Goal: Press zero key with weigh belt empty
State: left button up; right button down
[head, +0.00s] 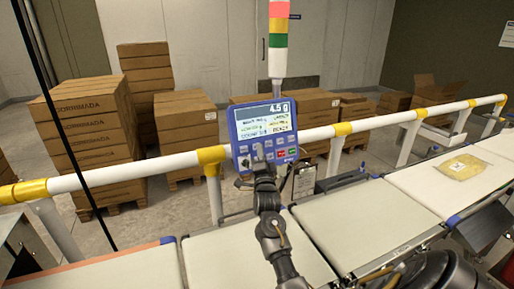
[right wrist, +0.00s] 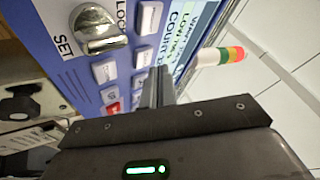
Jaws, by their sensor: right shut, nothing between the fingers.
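The blue control panel (head: 236,125) stands on the rail, its display (head: 264,112) reading 4.5 g. My right gripper (head: 261,168) is shut and empty, in front of the panel's lower keys. The fingers hide part of the keypad, and the zero key's label is not readable. The belt sections at centre (head: 240,258) and centre right (head: 350,230) look bare. My left gripper is out of view.
A yellow package (head: 466,167) lies on the right belt (head: 430,190). A white and yellow guard rail (head: 120,172) runs behind the belts. A metal key switch marked SET and LOCK (right wrist: 98,28) sticks out of the panel. Stacked cartons (head: 85,125) stand beyond the rail.

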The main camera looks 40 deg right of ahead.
jog(key=shift+w+f, duration=0.1)
dwell(0.3)
jog(key=shift+w+d+b, duration=0.15)
jog(key=shift+w+b, duration=0.15)
jog(key=shift+w, duration=0.05)
jog(key=shift+w+d+f+b, duration=0.1)
jog(key=shift+w+b, duration=0.25)
dwell(0.6)
jog(key=shift+s, duration=0.1)
jog(key=shift+s+a+r+p, duration=0.2)
jog(key=shift+s+a+p, duration=0.05)
jog(key=shift+s+p, duration=0.4)
